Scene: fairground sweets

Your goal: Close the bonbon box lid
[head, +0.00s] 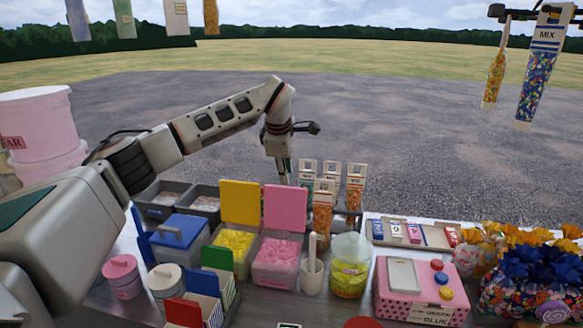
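Two open boxes of sweets stand side by side on the counter, each with its lid upright at the back. One is a box of pink sweets (276,263) with a pink lid (285,208). The other is a box of yellow sweets (233,243) with a yellow lid (240,203). I cannot tell which is the bonbon box. My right gripper is not in view.
Tall sweet packets (323,210) stand right of the gripper. A white scoop pot (312,275), a jar of yellow sweets (350,265) and a pink button box (420,290) are at the front right. A blue box (178,240) stands left.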

